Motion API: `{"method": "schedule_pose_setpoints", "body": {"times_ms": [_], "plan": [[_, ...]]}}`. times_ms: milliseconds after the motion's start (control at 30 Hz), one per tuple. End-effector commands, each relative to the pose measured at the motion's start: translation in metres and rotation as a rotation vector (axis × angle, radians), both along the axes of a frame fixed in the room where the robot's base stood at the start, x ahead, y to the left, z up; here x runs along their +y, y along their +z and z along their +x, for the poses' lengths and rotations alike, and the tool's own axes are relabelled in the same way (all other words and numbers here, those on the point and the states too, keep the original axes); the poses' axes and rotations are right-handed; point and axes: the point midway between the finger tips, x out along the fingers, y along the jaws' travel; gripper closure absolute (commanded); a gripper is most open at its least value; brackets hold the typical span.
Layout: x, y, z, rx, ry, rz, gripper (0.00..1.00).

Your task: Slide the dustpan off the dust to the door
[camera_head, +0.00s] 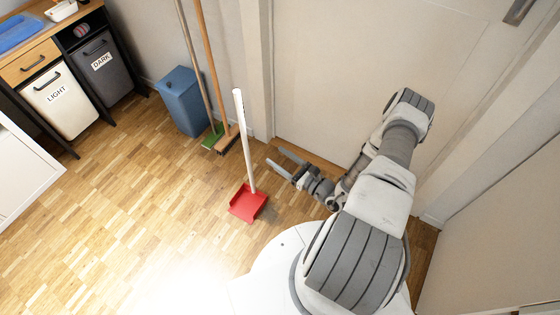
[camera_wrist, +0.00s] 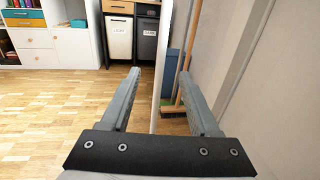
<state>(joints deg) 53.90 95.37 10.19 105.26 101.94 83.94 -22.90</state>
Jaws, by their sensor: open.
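The red dustpan (camera_head: 247,204) lies on the wooden floor to the left of my base. Its long white handle (camera_head: 243,135) stands almost upright. My gripper (camera_head: 276,157) is open and empty, level with the handle and just to its right, with fingers pointing at it. In the wrist view the handle (camera_wrist: 161,60) shows in the gap between the two fingertips (camera_wrist: 160,74); I cannot tell whether it is past the tips. The pan is hidden there. The door (camera_head: 370,75) is closed behind my arm.
A green broom (camera_head: 213,136) and a wooden-handled broom (camera_head: 228,142) lean on the wall behind the dustpan. A blue bin (camera_head: 182,100) stands beside them. The LIGHT (camera_head: 60,103) and DARK bins (camera_head: 102,66) are under the counter. The left floor (camera_head: 110,205) is clear.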

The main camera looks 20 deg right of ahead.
Motion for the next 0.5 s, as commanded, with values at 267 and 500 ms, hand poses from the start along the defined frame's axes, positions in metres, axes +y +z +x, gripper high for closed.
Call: {"method": "schedule_pose_setpoints", "body": {"times_ms": [267,500], "plan": [[-0.0019,-0.0086,-0.0022,0.008,-0.028,0.011,0.38],[-0.0009,-0.0085,-0.0007,0.008,-0.026,0.011,0.38]]}}
